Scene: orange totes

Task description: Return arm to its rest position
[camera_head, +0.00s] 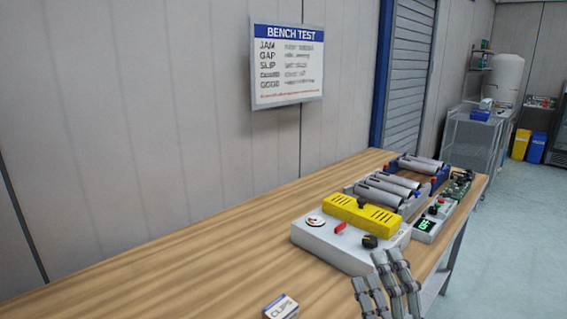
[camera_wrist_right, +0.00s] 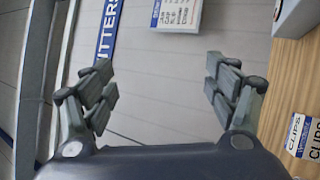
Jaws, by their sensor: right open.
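My right gripper (camera_head: 384,272) shows at the bottom right of the head view, just in front of the grey test device with the yellow cover (camera_head: 352,249). In the right wrist view my right gripper (camera_wrist_right: 158,78) has its fingers spread wide, with nothing between them. It is open and empty. My left gripper is in neither view. Most of my right arm is outside the head view.
A wooden bench (camera_head: 180,270) carries a clips box (camera_head: 281,307), a small meter with a green display (camera_head: 427,227) and grey cylinders (camera_head: 380,192). A bench test sign (camera_head: 287,66) hangs on the wall. The bench's left part is clear.

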